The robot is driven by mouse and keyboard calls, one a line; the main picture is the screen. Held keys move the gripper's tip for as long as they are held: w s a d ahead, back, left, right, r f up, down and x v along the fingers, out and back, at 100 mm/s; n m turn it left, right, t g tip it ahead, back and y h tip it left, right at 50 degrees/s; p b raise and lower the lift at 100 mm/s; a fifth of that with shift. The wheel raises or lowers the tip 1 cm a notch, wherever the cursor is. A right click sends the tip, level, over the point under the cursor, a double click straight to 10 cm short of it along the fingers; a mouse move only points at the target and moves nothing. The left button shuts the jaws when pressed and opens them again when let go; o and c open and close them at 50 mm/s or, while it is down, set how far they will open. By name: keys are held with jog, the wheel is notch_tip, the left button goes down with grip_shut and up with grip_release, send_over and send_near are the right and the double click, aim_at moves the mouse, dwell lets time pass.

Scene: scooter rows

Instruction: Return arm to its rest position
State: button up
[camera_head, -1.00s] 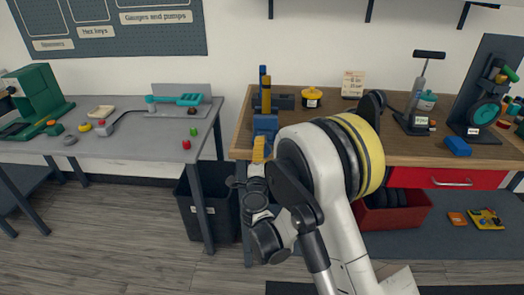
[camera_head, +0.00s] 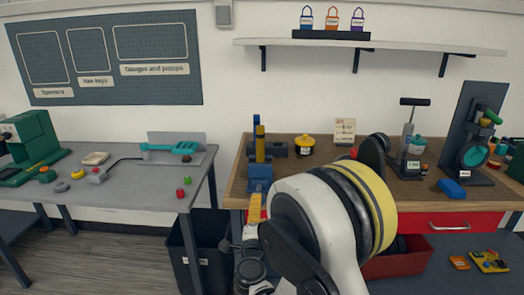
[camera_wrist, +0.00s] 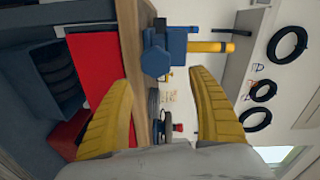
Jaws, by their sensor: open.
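My arm, white and black with a yellow band, rises in front of the wooden workbench in the head view. My gripper (camera_wrist: 163,112) shows in the wrist view as two yellow fingers, spread wide with nothing between them. In the head view one yellow finger (camera_head: 255,207) shows just in front of the bench's left end, below a blue vise-like fixture (camera_head: 260,178). In the wrist view this blue fixture (camera_wrist: 156,60) with a yellow bar lies beyond the fingertips, apart from them. The rest of the gripper is largely hidden by the arm in the head view.
The wooden bench (camera_head: 410,192) holds a yellow pot (camera_head: 304,145), a pump (camera_head: 408,150) and a blue block (camera_head: 451,188). A grey table (camera_head: 130,190) stands left, with a dark bin (camera_head: 200,255) between. A red bin (camera_head: 400,260) sits below. A shelf (camera_head: 370,44) hangs above.

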jog(key=s+d+r+n+g+h, duration=0.1)
jog(key=s+d+r+n+g, duration=0.3)
jog(key=d, duration=0.6)
jog(key=s+d+r+n+g+h, duration=0.2)
jog(key=s+d+r, duration=0.3)
jog(key=d, duration=0.4)
jog(key=s+d+f+n+g+y, duration=0.1)
jog(key=s+n, duration=0.4)
jog(key=s, duration=0.6)
jog(key=s+f+n+g+y, duration=0.1)
jog(key=s+n+g+y, duration=0.2)
jog(key=s, duration=0.9)
jog(key=n, duration=0.2)
jog(key=shift+d+f+n+g, duration=0.3)
jog(key=shift+d+f, duration=0.1)
